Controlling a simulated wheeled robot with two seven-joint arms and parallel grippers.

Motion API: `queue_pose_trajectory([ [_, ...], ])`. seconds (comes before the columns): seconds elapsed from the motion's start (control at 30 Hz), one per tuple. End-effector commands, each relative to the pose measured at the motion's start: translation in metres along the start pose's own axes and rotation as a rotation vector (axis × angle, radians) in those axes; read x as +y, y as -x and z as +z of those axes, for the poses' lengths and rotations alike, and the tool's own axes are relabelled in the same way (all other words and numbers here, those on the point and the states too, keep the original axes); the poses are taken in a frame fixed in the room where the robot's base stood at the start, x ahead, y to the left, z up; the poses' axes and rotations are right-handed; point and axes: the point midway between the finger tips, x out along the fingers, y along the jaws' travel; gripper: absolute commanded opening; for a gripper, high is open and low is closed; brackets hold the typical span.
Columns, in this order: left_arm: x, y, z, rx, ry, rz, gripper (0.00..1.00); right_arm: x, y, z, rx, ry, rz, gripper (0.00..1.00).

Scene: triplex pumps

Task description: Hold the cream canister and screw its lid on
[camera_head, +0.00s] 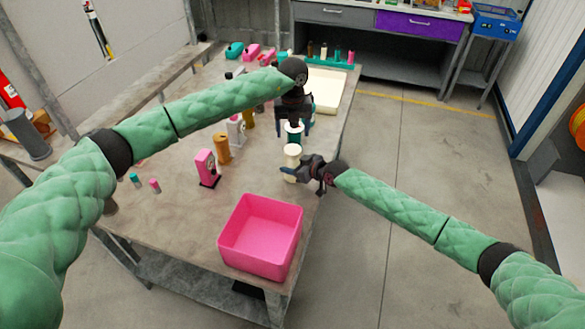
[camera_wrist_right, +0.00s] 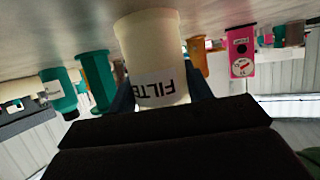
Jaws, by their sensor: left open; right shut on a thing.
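The cream canister (camera_head: 292,151) stands upright near the table's right edge. In the right wrist view it (camera_wrist_right: 152,45) appears upside down, with a "FILTE..." label partly covered. My right gripper (camera_head: 300,172) is shut on it from the near right side. My left gripper (camera_head: 294,119) is open, pointing down just beyond the canister, over a teal piece with a pale top (camera_head: 294,129). I cannot tell whether that pale top is the lid or lies between the fingers. The canister's top end is hidden in the right wrist view.
A pink bin (camera_head: 261,236) stands at the table's near end. A pink pump (camera_head: 206,167) and an orange piece (camera_head: 222,149) stand left of the canister. A cream tray (camera_head: 327,90) lies behind. Teal pieces (camera_wrist_right: 97,82) stand beside the canister. Bare tabletop lies left of the bin.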

Motion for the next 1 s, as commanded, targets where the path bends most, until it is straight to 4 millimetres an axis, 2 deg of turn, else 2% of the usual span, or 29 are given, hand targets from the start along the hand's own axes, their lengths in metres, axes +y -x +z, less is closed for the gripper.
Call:
queue_pose_trajectory([
  [0.37, 0.0, -0.009, 0.0, 0.001, 0.001, 0.0, 0.7, 0.0, 0.0, 0.0, 0.0, 0.0, 0.0, 0.0],
  [0.8, 0.001, -0.064, 0.0, 0.001, 0.002, 0.002, 0.7, 0.0, 0.0, 0.0, 0.0, 0.0, 0.0, 0.0],
  [1.0, 0.0, -0.079, 0.0, 0.0, 0.002, 0.0, 0.7, 0.0, 0.0, 0.0, 0.0, 0.0, 0.0, 0.0],
])
